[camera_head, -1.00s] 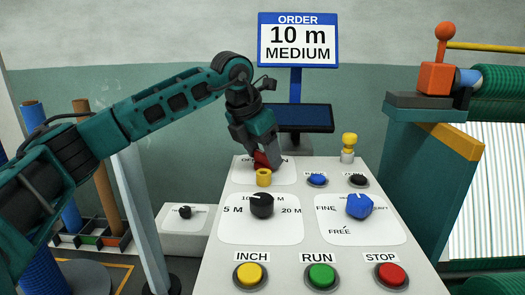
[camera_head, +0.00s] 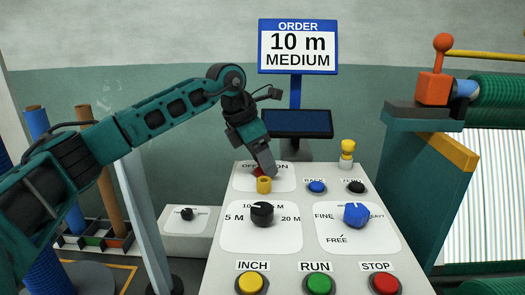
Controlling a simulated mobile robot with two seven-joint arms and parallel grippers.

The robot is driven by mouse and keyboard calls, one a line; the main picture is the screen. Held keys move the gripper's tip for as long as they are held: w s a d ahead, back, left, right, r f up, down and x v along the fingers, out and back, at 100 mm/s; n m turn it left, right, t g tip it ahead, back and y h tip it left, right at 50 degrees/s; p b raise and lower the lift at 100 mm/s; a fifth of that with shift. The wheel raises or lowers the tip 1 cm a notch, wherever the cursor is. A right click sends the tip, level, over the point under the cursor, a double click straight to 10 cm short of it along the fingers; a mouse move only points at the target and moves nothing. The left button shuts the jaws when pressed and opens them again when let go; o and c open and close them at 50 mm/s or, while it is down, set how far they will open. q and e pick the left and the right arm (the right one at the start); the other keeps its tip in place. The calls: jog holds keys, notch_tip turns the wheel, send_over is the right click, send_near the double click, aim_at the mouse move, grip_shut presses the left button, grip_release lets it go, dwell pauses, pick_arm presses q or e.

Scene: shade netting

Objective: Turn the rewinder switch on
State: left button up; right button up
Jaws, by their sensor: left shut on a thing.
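The red switch (camera_head: 257,171) sits at the back left of the white control panel (camera_head: 225,262), between the OFF and ON labels, behind a yellow cylinder (camera_head: 264,185). My left gripper (camera_head: 266,170) reaches down onto the red switch from above and is shut on it, its fingers tilted toward the ON side. The gripper hides most of the switch and part of the OFF label; the ON label shows. My right gripper is out of view.
A black length knob (camera_head: 262,214) and a blue knob (camera_head: 356,215) are on the panel. INCH (camera_head: 251,283), RUN (camera_head: 319,284) and STOP (camera_head: 384,284) buttons line the front. A dark screen (camera_head: 297,123) and order sign (camera_head: 298,47) stand behind.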

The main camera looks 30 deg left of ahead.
pick_arm(q)
jog(key=shift+r+m+g+h+p, duration=0.35)
jog(key=shift+m+p, duration=0.25)
jog(key=shift+m, duration=0.3)
jog(key=m+g+p, duration=0.1)
jog(key=m+p, duration=0.1)
jog(key=m, duration=0.1)
jog(key=shift+w+f+m+h, duration=0.1)
jog(key=shift+w+m+h, duration=0.05)
jog(key=shift+m+h, duration=0.25)
jog(key=shift+m+g+p, duration=0.35)
jog(key=shift+m+p, duration=0.15)
jog(key=shift+m, duration=0.3)
jog(key=m+g, duration=0.1)
jog(key=m, duration=0.1)
jog(key=shift+w+a+m+p, duration=0.1)
jog(key=shift+w+m+p, duration=0.05)
jog(key=shift+m+p, duration=0.25)
jog(key=shift+w+f+m+g, duration=0.1)
jog(key=shift+m+g, duration=0.6)
jog(key=shift+m, duration=1.1)
jog(key=o, duration=1.1)
jog(key=shift+f, duration=0.1)
jog(key=shift+c, duration=0.2)
jog(key=s+v, duration=0.1)
jog(key=v, duration=0.6)
jog(key=shift+w+r, duration=0.25)
jog(key=shift+w, duration=0.3)
